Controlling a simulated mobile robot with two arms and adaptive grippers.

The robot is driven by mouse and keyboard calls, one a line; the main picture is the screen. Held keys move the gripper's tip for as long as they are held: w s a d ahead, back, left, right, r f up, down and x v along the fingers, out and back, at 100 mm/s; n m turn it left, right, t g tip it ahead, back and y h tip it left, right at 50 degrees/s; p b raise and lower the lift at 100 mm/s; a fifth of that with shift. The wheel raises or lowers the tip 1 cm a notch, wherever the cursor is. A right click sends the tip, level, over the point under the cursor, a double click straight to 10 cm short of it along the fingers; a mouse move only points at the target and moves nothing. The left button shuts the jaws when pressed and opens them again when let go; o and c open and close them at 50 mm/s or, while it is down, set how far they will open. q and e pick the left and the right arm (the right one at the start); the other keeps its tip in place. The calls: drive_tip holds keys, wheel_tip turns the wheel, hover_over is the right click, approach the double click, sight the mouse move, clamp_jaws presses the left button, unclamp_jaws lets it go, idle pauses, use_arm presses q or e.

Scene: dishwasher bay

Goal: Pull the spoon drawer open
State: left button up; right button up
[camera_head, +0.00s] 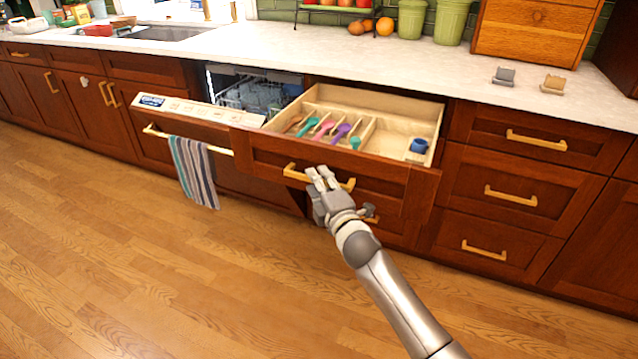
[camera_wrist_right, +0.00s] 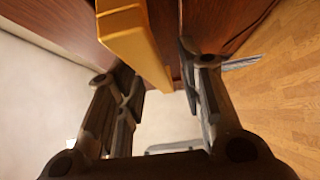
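The spoon drawer (camera_head: 322,162) stands pulled out from the counter front, with its inside showing. Several coloured spoons (camera_head: 341,132) lie in its wooden divider, and a blue cup-like item (camera_head: 418,146) sits in its right part. The drawer has a gold handle (camera_head: 294,172) on its front. My right gripper (camera_head: 321,178) is at this handle, covering its middle. In the right wrist view the handle (camera_wrist_right: 128,40) passes between the fingers (camera_wrist_right: 160,80), close to the left one; a gap shows towards the right one, so the fingers are apart. My left gripper is not in view.
The dishwasher door (camera_head: 190,110) left of the drawer is partly open, with a striped towel (camera_head: 194,172) on its handle. Closed drawers (camera_head: 512,195) are to the right. The wooden floor (camera_head: 150,270) in front is clear.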

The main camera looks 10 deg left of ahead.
drive_tip(key=shift+s, duration=0.2)
drive_tip(key=v, duration=1.1)
drive_tip(key=shift+s+d, duration=0.2)
drive_tip(key=shift+s, duration=0.15)
